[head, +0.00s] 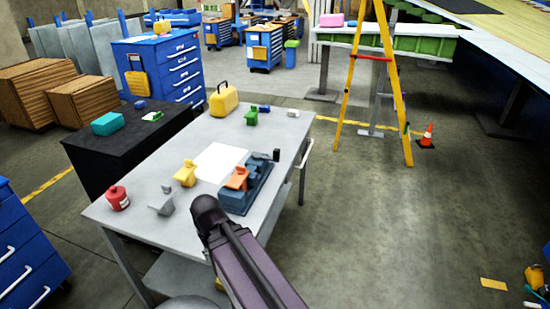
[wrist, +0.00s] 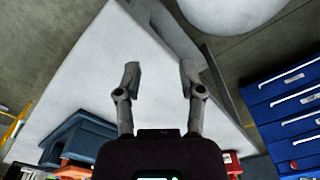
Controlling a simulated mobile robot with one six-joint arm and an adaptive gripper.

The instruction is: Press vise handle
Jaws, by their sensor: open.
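A blue-grey vise (head: 258,189) sits on the grey workbench (head: 140,222), near its right edge. An orange block-like part (head: 237,178) rests on or in the vise. I cannot make out the vise handle for certain. In the wrist view, part of a blue-grey body, likely the vise (wrist: 84,140), shows at lower left with orange (wrist: 80,160) beside it. My gripper (wrist: 160,75) is open and empty, its two fingers apart above the pale bench surface. In the head view my arm (head: 250,265) reaches up to the bench's front, just left of the vise, and its fingers are hidden.
A red container (head: 118,198), a yellow part (head: 185,173) and a white sheet (head: 220,162) lie on the bench. A yellow case (head: 223,100) stands at its back. Open floor lies right.

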